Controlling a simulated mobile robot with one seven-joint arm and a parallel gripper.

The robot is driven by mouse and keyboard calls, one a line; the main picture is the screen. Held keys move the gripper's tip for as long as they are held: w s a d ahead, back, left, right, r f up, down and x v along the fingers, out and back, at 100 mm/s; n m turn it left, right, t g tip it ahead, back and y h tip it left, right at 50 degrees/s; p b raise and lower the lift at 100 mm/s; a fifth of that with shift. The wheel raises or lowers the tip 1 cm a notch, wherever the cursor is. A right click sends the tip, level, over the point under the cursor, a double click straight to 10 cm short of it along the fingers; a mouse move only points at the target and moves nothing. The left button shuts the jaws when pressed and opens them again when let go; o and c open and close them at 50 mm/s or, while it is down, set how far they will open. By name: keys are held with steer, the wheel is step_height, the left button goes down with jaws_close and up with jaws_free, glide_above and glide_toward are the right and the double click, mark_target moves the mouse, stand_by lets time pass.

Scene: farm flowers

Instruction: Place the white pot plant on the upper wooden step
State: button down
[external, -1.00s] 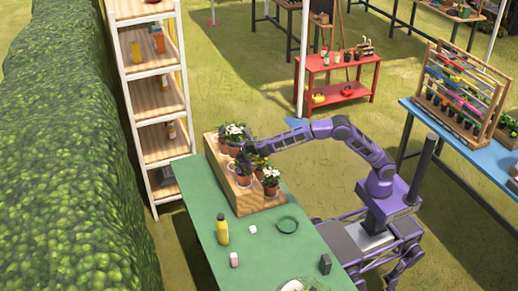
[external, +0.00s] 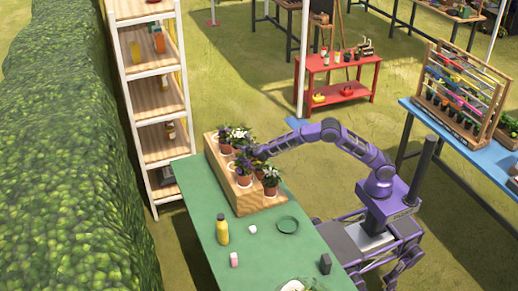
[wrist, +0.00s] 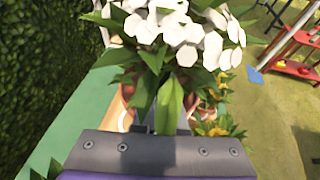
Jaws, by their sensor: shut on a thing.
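The stepped wooden stand (external: 246,200) sits at the far end of the green table and holds several potted plants. My gripper (external: 259,153) is at the stand's right side, among the plants. It is shut on the white pot plant, whose white flowers (wrist: 180,32) and green leaves fill the upper middle of the wrist view. The pot and fingertips are mostly hidden by leaves and my gripper body. In the external view, white flowers (external: 240,133) show by the upper step, left of my gripper. Whether the held pot touches the stand cannot be told.
A yellow-flowered plant (wrist: 214,130) is close on the right in the wrist view. A front plant (external: 270,179) stands on the lower step. A shelf rack (external: 158,100) stands behind.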

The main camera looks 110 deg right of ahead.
mark_target(239, 154)
steer(key=shift+f, duration=2.7)
steer(key=shift+f+b, duration=0.25)
steer(key=shift+b, duration=0.1)
steer(key=c, duration=1)
jaws_free()
steer(key=shift+o, duration=0.2)
steer(key=shift+r+p, duration=0.25)
steer(key=shift+p, duration=0.05)
steer(key=v, duration=1.2)
steer(key=shift+b, duration=0.3)
